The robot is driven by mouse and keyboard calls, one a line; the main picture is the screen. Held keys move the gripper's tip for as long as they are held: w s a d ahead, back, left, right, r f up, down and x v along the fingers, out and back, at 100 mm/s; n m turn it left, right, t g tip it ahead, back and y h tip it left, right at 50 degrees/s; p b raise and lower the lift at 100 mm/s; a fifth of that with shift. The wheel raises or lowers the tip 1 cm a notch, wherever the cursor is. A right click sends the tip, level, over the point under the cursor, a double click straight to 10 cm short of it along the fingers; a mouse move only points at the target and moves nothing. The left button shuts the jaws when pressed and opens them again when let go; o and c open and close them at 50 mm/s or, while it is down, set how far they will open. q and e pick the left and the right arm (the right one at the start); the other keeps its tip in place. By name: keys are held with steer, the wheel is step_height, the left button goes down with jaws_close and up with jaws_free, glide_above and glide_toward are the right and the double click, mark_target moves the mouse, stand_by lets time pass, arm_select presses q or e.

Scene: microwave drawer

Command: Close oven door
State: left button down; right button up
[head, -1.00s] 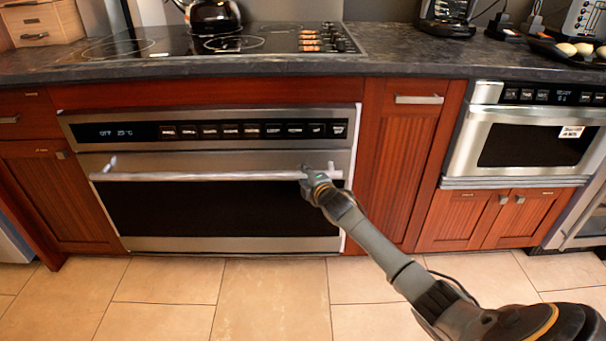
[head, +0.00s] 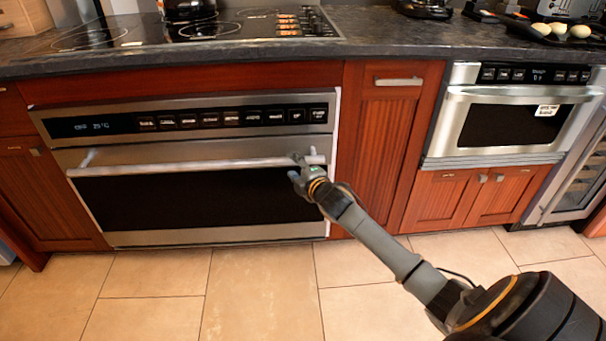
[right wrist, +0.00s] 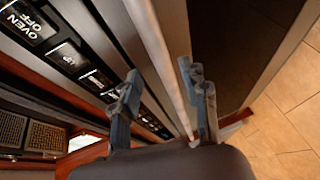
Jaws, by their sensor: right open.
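The oven door (head: 195,200) is a steel-framed panel with a dark window, below the control panel (head: 190,121). It stands upright and looks flush with the oven front or nearly so; I cannot tell if a small gap is left. Its long bar handle (head: 180,167) runs across the top. My right gripper (head: 303,170) is at the right end of this handle. In the right wrist view the gripper (right wrist: 163,105) is open, with the handle bar (right wrist: 165,65) running between its two fingers. Contact is unclear. My left gripper is out of view.
A dark countertop (head: 400,40) with a cooktop (head: 190,32) lies above the oven. A red cabinet (head: 385,150) and a microwave (head: 510,122) stand to the right. The tiled floor (head: 250,285) in front is clear.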

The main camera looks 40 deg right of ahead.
steer(key=v, duration=0.6)
stand_by(0.4)
